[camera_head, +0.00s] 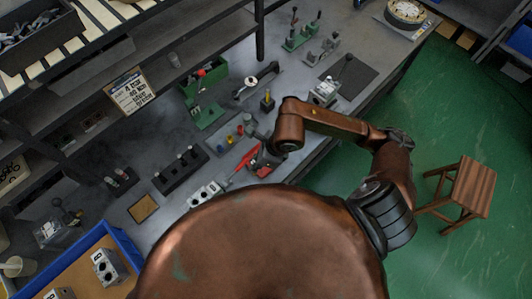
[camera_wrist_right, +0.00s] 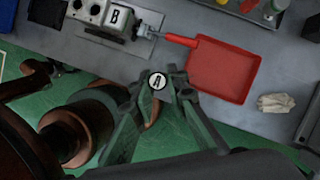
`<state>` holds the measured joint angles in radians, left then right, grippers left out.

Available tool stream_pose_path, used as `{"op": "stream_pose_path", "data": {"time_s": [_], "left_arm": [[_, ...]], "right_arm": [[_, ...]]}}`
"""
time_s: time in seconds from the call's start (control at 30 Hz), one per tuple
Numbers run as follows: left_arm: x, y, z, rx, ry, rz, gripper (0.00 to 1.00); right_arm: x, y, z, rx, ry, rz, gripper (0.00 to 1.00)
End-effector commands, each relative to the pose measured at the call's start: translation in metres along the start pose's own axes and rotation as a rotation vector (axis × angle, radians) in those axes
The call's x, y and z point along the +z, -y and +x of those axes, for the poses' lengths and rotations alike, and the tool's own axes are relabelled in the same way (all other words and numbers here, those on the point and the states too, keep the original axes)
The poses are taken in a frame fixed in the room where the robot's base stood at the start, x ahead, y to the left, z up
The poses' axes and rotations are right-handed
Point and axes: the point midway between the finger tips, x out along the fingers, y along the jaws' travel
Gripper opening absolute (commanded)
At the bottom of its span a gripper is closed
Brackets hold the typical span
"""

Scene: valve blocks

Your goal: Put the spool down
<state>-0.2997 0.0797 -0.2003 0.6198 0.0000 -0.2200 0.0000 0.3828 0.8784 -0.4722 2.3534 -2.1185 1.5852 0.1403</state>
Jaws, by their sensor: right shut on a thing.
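In the right wrist view, my right gripper (camera_wrist_right: 158,88) is shut on the spool (camera_wrist_right: 157,80). The spool shows end-on as a round white face marked A; its length is hidden. The gripper and spool appear over the bench's front edge, with green floor behind. In the head view, my right gripper (camera_head: 264,163) is small and dark beside the red tray, and the spool cannot be made out there. A grey valve block marked B (camera_wrist_right: 113,18) lies on the bench, also visible in the head view (camera_head: 205,195). My left gripper is not in view.
A red tray (camera_wrist_right: 222,70) with a handle lies beside block B. A crumpled cloth (camera_wrist_right: 275,104) lies to its right. A black rack (camera_head: 181,172) and a blue-edged tray (camera_head: 119,240) stand left. A wooden stool (camera_head: 462,187) is on the floor.

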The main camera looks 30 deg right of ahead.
Motion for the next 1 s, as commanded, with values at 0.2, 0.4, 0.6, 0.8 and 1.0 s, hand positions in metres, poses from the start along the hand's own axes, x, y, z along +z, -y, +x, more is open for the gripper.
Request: {"op": "stream_pose_path", "data": {"time_s": [0.2, 0.4, 0.6, 0.8, 1.0], "left_arm": [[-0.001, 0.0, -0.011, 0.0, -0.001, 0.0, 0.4], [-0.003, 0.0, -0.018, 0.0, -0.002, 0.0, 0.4], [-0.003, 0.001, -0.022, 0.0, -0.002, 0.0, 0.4], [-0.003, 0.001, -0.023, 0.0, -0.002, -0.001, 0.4], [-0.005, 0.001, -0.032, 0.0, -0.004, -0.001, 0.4]], "right_arm": [[-0.015, 0.051, 0.017, -0.001, -0.007, 0.009, 0.0], [-0.03, 0.091, 0.042, 0.002, -0.004, 0.007, 0.0], [-0.043, 0.115, 0.068, 0.001, -0.001, 0.003, 0.0], [-0.048, 0.123, 0.077, 0.0, 0.0, 0.0, 0.0], [-0.057, 0.125, 0.097, 0.004, -0.001, 0.003, 0.0]]}}
